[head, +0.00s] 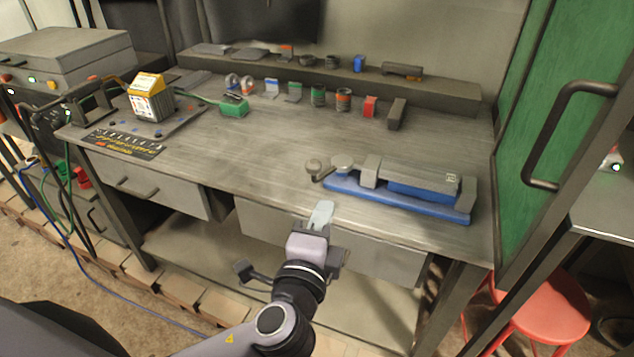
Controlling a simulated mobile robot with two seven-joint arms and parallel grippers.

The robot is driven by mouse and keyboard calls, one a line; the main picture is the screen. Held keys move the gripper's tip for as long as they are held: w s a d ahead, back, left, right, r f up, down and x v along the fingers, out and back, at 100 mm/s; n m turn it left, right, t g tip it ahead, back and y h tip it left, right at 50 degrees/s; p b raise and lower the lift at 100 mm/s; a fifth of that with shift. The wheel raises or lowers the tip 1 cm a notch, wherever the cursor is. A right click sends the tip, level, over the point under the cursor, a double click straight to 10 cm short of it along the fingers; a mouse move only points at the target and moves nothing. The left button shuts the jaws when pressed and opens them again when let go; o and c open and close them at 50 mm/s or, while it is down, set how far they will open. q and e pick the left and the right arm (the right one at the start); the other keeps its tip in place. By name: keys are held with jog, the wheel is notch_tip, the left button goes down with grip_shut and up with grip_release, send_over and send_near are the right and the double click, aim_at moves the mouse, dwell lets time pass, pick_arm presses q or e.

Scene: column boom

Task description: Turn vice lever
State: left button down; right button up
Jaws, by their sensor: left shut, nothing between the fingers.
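The vice (415,185) has a blue base and grey jaws and lies on the right part of the grey workbench (240,160). Its lever (317,170) is at the vice's left end, with a round knob near the bench's front edge. My left gripper (321,213) is shut and empty, just in front of the bench edge in the picture, below the lever and apart from it. My right gripper is not in view.
A shelf (440,88) at the back holds several small items, with cans and blocks before it. A yellow-and-white box (150,98) stands at the left. A green door (560,120) with a black handle bounds the right. A red stool (545,310) stands below right. The bench middle is clear.

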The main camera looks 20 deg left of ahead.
aim_at(321, 168)
pick_arm(q)
jog(key=w+a, duration=0.3)
jog(key=w, duration=0.4)
jog(key=shift+w+a+b, duration=0.15)
jog(key=shift+a+b, duration=0.1)
jog(key=shift+b, duration=0.05)
jog(key=shift+a+h, duration=0.2)
jog(key=shift+h, duration=0.1)
